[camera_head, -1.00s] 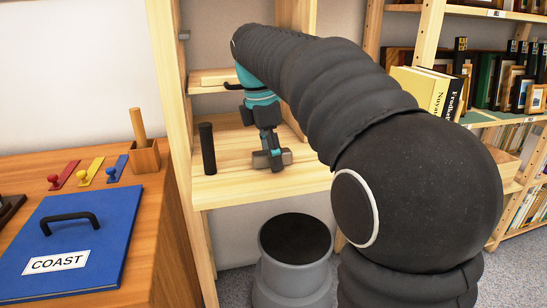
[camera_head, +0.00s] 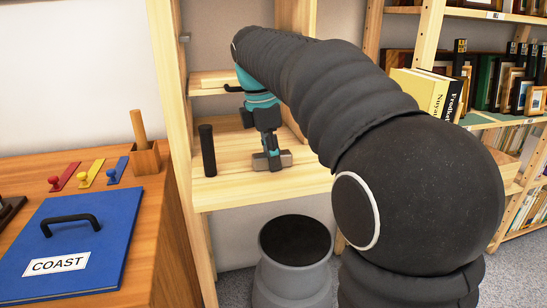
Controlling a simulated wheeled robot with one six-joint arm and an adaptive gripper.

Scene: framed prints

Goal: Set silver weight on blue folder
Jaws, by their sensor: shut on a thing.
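My gripper (camera_head: 270,150) is over the wooden shelf board in the middle, fingers pointing down. It is shut on a grey metal block, the silver weight (camera_head: 285,159), which is at or just above the board; I cannot tell if it touches. My fingers hide part of the weight. The blue folder (camera_head: 112,235) lies flat on the wooden desk at the left, with a black handle (camera_head: 70,224) and a white label reading COAST (camera_head: 56,263).
A black cylinder (camera_head: 208,150) stands on the shelf board (camera_head: 235,190) left of my gripper. A shelf upright (camera_head: 172,100) rises between board and desk (camera_head: 160,270). Red, yellow and blue stamps (camera_head: 90,174) and a wooden holder (camera_head: 146,158) stand behind the folder.

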